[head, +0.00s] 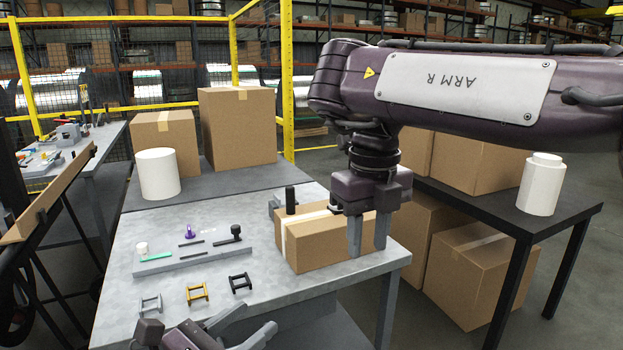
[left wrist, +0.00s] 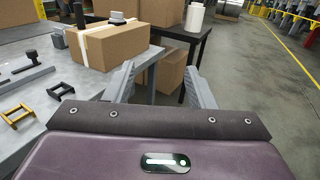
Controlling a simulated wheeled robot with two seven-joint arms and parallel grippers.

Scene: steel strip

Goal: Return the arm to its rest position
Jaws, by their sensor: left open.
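My left gripper (head: 246,325) is at the bottom of the head view, by the near edge of the steel-topped table (head: 120,325). Its two grey fingers are spread with nothing between them; they also show in the left wrist view (left wrist: 162,85). My right arm (head: 450,85), marked ARM R, reaches in from the right, high across the head view. Its gripper (head: 368,250) points down, with a gap between its fingers and nothing held. In the head view it covers the right end of a taped carton (head: 320,247). The left wrist view shows no gripper at that carton.
Brackets (head: 197,293) and a grey strip with small parts (head: 190,260) lie on the table. A white canister (head: 158,174) and cartons (head: 237,127) stand behind. A black table (head: 480,212) with a white bottle (head: 540,185) is right, cartons (head: 470,270) below. Yellow fence posts (head: 287,80) stand behind.

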